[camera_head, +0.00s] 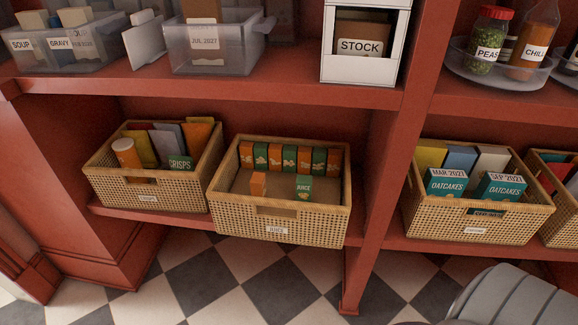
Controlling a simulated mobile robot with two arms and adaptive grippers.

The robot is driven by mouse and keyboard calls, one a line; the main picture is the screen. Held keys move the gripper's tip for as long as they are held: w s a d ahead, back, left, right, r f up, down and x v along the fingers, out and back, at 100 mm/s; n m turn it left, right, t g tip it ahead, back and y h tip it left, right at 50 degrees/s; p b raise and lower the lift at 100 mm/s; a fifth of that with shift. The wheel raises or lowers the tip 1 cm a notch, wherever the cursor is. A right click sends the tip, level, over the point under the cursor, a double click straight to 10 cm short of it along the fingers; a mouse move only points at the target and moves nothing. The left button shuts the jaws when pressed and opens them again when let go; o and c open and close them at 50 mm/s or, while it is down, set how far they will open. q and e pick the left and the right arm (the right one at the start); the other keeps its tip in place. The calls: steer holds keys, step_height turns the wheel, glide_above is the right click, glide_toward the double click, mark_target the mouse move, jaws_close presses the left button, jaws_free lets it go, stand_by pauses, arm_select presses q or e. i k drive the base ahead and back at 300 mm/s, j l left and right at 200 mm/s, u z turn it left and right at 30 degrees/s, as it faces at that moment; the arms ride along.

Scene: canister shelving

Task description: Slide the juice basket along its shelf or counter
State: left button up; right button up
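The juice basket (235,215) is woven, with a wooden rim, a handle slot and a label reading "JUICE" on its front. It stands on the lower red shelf, left of the upright divider, and its front reaches out past the shelf's front edge. A row of orange and green juice cartons (289,157) stands at its back, and two more cartons stand near its front. Its left side is very close to the crisps basket (150,193); I cannot tell whether they touch.
A red divider (385,175) stands right of the juice basket, with a gap between. Beyond it are an oatcakes basket (450,221) and another basket. The upper shelf (200,90) holds clear bins, a stock box (359,70) and a jar turntable. The checkered floor lies below.

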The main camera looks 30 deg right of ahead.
mark_target(323, 222)
steer(key=z, duration=1.05)
